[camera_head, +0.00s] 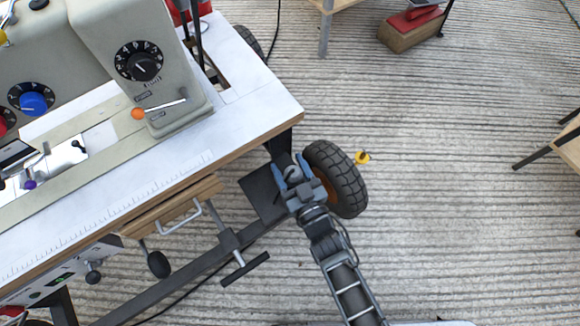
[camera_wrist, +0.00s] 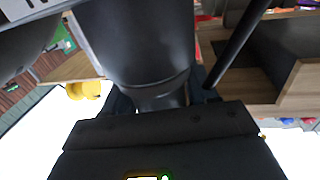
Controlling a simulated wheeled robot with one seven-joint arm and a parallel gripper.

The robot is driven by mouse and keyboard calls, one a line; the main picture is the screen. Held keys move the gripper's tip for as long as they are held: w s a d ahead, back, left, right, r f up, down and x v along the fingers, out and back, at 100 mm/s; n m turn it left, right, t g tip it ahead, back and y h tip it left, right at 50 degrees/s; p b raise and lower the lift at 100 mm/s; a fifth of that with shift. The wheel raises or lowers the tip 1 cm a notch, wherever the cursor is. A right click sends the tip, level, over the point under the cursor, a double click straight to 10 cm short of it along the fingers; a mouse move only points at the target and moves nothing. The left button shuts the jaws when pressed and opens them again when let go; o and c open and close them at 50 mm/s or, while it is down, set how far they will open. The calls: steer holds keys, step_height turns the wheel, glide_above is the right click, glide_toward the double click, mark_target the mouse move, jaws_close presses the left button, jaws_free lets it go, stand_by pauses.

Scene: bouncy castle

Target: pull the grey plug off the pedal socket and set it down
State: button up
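My gripper (camera_head: 292,170) is at the table's right front corner in the head view, beside the wheel. Its two blue fingers stand apart, with a small grey rounded part (camera_head: 292,174) between them, which looks like the grey plug. I cannot tell whether the fingers touch it. In the wrist view a large dark cylinder (camera_wrist: 138,40) fills the upper middle. Its narrower lower end runs in between the dark fingers, above the black gripper body. The pedal socket cannot be made out clearly; a dark flat plate (camera_head: 262,196) lies just left of the gripper.
The white sewing table (camera_head: 250,118) with a grey machine (camera_head: 180,60) stands at left. A black tyre (camera_head: 338,180) is right of my gripper. A small yellow object (camera_head: 362,157) lies beyond it. A T-handle (camera_head: 245,268) sticks out below. The ridged floor at right is mostly clear.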

steer(key=c, duration=0.8)
steer(key=shift+o, duration=0.2)
steer(key=shift+r, duration=0.15)
steer(key=shift+r+p, duration=0.35)
steer(key=shift+p, duration=0.15)
steer(key=shift+r+p, duration=1.65)
steer(key=shift+r, duration=0.2)
steer(key=shift+r+p, duration=1.8)
steer(key=shift+r, duration=0.2)
